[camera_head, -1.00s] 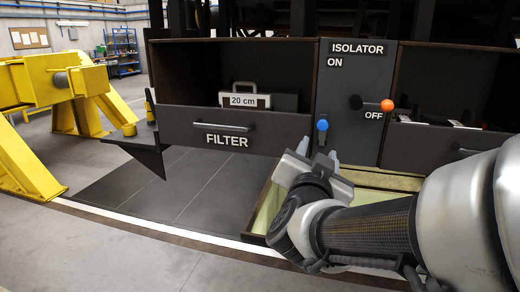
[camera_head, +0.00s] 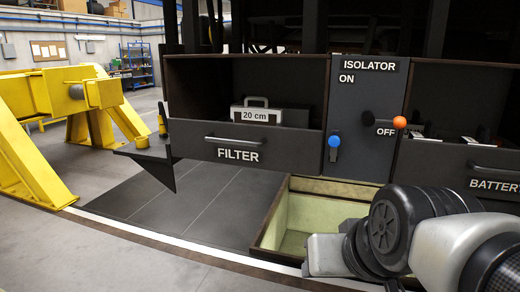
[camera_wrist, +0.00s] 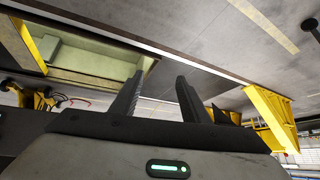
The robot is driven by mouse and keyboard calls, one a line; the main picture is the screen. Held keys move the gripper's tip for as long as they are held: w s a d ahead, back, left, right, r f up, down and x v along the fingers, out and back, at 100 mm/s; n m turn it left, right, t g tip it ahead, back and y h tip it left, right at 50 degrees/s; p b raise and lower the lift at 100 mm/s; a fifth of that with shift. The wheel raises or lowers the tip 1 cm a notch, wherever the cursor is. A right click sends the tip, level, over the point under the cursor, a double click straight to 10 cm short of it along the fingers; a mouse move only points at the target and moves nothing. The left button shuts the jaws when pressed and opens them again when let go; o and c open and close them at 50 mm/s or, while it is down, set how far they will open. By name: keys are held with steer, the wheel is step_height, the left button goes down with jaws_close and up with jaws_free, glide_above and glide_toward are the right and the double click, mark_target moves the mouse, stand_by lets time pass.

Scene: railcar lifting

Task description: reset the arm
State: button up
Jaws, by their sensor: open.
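My gripper is open and empty in the wrist view (camera_wrist: 158,95), its two dark fingers apart with only floor behind them. In the head view my gripper's pale body (camera_head: 325,255) is at the bottom, in front of the open green-lined bin (camera_head: 290,238). Its fingers are hidden in that view. My forearm comes in from the lower right.
The FILTER drawer (camera_head: 190,142) is above the bin, with a "20 cm" block (camera_head: 256,114) behind its front. The isolator panel (camera_head: 350,160) has a blue knob (camera_head: 333,141) and an orange-tipped lever (camera_head: 399,122) at OFF. The BATTERY drawer (camera_head: 455,165) is at right. A yellow lifting stand (camera_head: 30,150) is left.

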steer(key=s+d+g+h+p, duration=0.1)
steer(key=s+d+g+p, duration=0.15)
steer(key=s, duration=0.25)
step_height(320, 180, up, 19)
steer(key=p, duration=1.7)
steer(key=shift+w+f+t, duration=0.2)
steer(key=shift+t, duration=0.15)
steer(key=shift+d, duration=0.1)
